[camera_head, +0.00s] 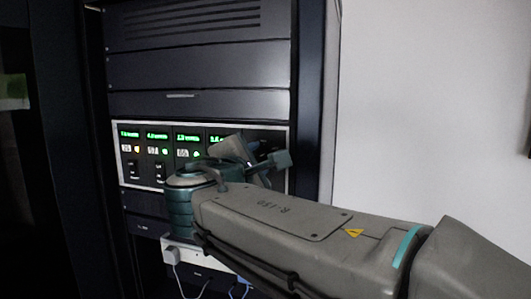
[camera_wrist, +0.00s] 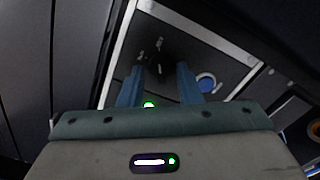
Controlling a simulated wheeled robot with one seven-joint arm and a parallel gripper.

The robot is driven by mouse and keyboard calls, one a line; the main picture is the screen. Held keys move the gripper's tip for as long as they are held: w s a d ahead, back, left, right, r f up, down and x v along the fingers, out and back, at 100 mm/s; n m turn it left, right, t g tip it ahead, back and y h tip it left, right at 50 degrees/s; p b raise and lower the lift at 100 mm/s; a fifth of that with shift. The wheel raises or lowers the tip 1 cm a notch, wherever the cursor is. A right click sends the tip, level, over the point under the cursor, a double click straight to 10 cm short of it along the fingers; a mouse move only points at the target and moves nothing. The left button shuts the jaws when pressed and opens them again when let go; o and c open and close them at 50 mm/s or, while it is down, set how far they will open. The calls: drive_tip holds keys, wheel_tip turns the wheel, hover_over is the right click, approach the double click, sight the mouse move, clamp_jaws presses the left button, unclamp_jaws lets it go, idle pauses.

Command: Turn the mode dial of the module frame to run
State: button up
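The module frame (camera_head: 122,170) is a light-edged panel in the dark rack, with several green displays in a row. My arm covers its right part in the head view, so the mode dial is hidden there. In the wrist view the panel's pale edge (camera_wrist: 226,43) runs diagonally. A dark shape with small pale marks (camera_wrist: 158,57), possibly the mode dial, lies ahead between the fingers; its setting is not readable. My gripper (camera_wrist: 157,72) has two blue fingers spread apart, with nothing visibly held. Whether the fingertips reach beside the dial is unclear.
A blue round part (camera_wrist: 206,83) sits on the panel just right of the right finger. A green light (camera_wrist: 149,104) shows between the fingers. Blank rack panels (camera_head: 200,60) are above; a pale box with cables (camera_head: 174,255) is below. A white wall (camera_head: 430,100) is at right.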

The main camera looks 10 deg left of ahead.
drive_tip(key=shift+w, duration=0.2)
drive_tip(key=c, duration=0.6)
drive_tip(key=shift+c, duration=0.2)
